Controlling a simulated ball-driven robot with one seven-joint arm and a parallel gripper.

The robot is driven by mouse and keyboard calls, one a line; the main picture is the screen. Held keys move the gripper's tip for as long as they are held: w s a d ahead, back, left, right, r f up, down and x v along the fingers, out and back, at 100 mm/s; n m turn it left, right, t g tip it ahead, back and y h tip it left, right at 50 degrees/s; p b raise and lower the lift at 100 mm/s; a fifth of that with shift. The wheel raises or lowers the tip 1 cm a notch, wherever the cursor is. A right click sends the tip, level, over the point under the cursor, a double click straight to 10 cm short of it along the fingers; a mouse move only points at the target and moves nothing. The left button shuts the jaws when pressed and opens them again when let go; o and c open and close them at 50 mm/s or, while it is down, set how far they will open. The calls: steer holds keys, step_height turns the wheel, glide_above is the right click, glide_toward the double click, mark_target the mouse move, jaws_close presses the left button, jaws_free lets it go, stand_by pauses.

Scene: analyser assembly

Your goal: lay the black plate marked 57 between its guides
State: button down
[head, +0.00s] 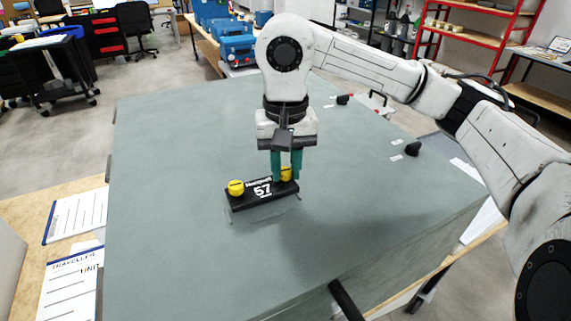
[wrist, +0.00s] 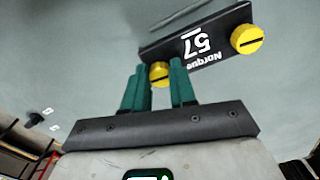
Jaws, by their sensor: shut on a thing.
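The black plate marked 57 (head: 247,200) has a yellow knob at each end, the left one (head: 236,187) standing clear. It also shows in the wrist view (wrist: 176,46), upside down. My gripper (head: 286,176) has green fingers and is shut on the plate's right yellow knob (wrist: 159,72). The plate is over the grey-green top; I cannot tell whether it touches or hovers slightly. Thin lines, perhaps the guides, show around it, one as a narrow strip (wrist: 180,15) beyond the plate in the wrist view. The fingers hide part of the held knob.
The large grey-green housing top (head: 170,150) is mostly bare around the plate. Two small black knobs (head: 412,149) (head: 343,99) stand along its right side. Papers (head: 72,285) lie on the wooden bench at the left. A blue machine (head: 233,42) stands behind.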

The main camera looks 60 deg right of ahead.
steer(key=shift+s+a+f+b, duration=0.15)
steer(key=shift+f+b, duration=0.2)
steer(key=shift+b, duration=0.4)
steer(key=shift+f+b, duration=1)
steer(key=shift+b, duration=0.35)
stand_by(0.6)
steer(key=c, duration=0.8)
jaws_free()
steer(key=shift+r+p, duration=1.1)
steer(key=shift+r, duration=2.4)
steer(key=shift+s+f, duration=0.1)
